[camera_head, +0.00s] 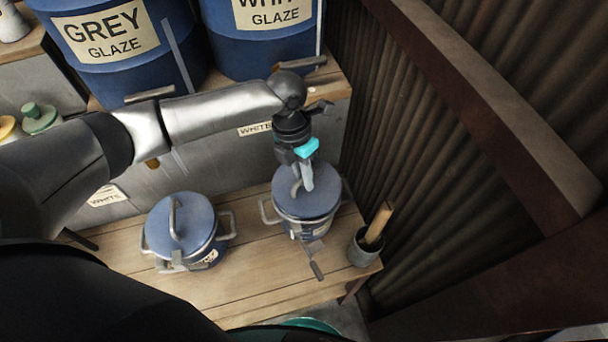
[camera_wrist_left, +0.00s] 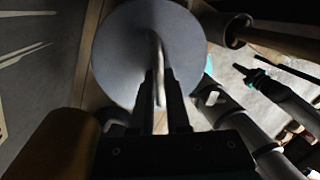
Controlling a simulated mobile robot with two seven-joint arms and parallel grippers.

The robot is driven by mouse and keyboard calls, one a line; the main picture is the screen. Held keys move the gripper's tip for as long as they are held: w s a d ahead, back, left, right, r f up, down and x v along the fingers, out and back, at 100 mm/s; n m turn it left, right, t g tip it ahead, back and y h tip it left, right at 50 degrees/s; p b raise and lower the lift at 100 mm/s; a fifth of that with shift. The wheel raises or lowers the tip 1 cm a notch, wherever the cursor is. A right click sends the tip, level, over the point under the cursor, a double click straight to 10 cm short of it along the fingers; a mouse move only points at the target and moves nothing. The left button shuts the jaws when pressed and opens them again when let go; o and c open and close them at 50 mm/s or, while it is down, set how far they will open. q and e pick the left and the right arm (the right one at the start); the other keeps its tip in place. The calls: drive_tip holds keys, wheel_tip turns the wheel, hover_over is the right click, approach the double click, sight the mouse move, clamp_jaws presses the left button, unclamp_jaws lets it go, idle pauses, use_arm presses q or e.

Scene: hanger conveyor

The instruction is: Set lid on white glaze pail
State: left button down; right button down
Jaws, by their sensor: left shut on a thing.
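A blue-grey lid (camera_head: 312,206) with an upright bar handle lies over the right-hand pail (camera_head: 296,229) on the wooden bench. My left gripper (camera_head: 304,180) is above it, shut on the lid's handle. The lid also shows in the left wrist view (camera_wrist_left: 122,50) as a round disc, its handle between the fingers of my left gripper (camera_wrist_left: 161,85). The lid lines up closely with the pail rim; I cannot tell whether it rests fully on it. The pail's label is mostly hidden.
A second blue pail (camera_head: 185,232) with a lid stands to the left on the bench (camera_head: 260,285). A grey pot (camera_head: 364,249) holding a wooden handle is close on the right, near a corrugated wall (camera_head: 440,120). Large blue drums (camera_head: 115,75) stand behind.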

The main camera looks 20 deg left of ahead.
sight(294, 179)
use_arm(q)
drive_tip(key=shift+f+b, duration=0.55)
drive_tip(key=shift+f, duration=0.4)
idle(1.0)
drive_tip(key=shift+w+a+r, duration=0.1)
drive_tip(key=shift+w+r, duration=0.05)
drive_tip(key=shift+w, duration=0.05)
idle(1.4)
drive_tip(key=shift+s+f, duration=0.1)
drive_tip(key=shift+f, duration=0.15)
drive_tip(key=c, duration=1.1)
unclamp_jaws()
drive_tip(key=shift+c, duration=0.2)
drive_tip(key=shift+s+f, duration=0.1)
drive_tip(key=o, duration=0.6)
drive_tip(key=shift+c, duration=0.2)
drive_tip(key=shift+a, duration=0.1)
wheel_tip(294, 179, up, 15)
drive_tip(key=w+a+p, duration=0.1)
drive_tip(key=a, duration=0.1)
drive_tip(key=shift+a, duration=0.15)
